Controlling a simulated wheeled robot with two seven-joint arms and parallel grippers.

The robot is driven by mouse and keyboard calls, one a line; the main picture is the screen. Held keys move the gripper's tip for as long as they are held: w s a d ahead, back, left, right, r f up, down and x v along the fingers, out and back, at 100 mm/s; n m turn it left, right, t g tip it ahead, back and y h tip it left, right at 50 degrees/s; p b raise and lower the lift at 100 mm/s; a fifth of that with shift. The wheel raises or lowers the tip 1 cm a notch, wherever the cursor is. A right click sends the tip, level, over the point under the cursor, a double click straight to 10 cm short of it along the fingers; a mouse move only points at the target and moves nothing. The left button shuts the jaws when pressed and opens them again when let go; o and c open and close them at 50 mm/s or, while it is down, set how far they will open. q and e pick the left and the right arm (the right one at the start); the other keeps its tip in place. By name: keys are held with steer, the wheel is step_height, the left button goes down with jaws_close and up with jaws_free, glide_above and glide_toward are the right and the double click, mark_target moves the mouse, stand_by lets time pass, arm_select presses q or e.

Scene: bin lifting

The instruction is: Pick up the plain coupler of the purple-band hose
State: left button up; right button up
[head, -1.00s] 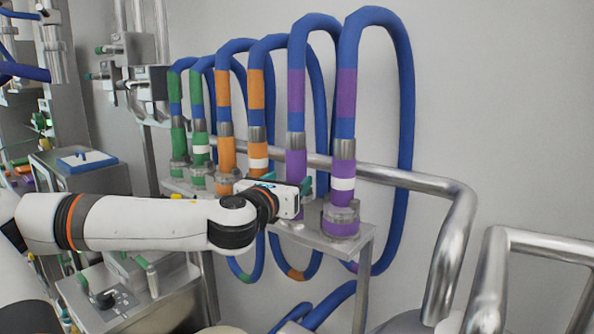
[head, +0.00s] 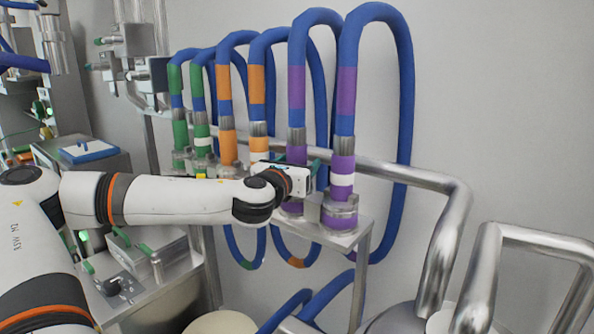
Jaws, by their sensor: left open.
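The purple-band hose (head: 297,87) ends in a plain purple coupler (head: 296,155), standing upright at the shelf. Its twin on the right, the coupler with a white ring (head: 342,165), belongs to the other end with a purple band. My left gripper (head: 298,162) is open, with its green fingertips to either side of the plain coupler's lower part as seen here. The gripper body hides part of the coupler, so I cannot tell whether the fingers touch it. My right gripper is not in view.
Orange couplers (head: 227,149) and green couplers (head: 180,136) stand to the left on the same metal shelf (head: 345,240). A thick steel rail (head: 400,178) runs behind and bends down at the right. The wall at the right is bare.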

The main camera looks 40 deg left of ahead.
mark_target(297, 126)
arm_select(q)
steer(key=shift+c, duration=0.8)
steer(key=shift+r, duration=0.1)
steer(key=c, duration=1.1)
step_height(297, 126, up, 10)
steer(key=shift+b, duration=0.85)
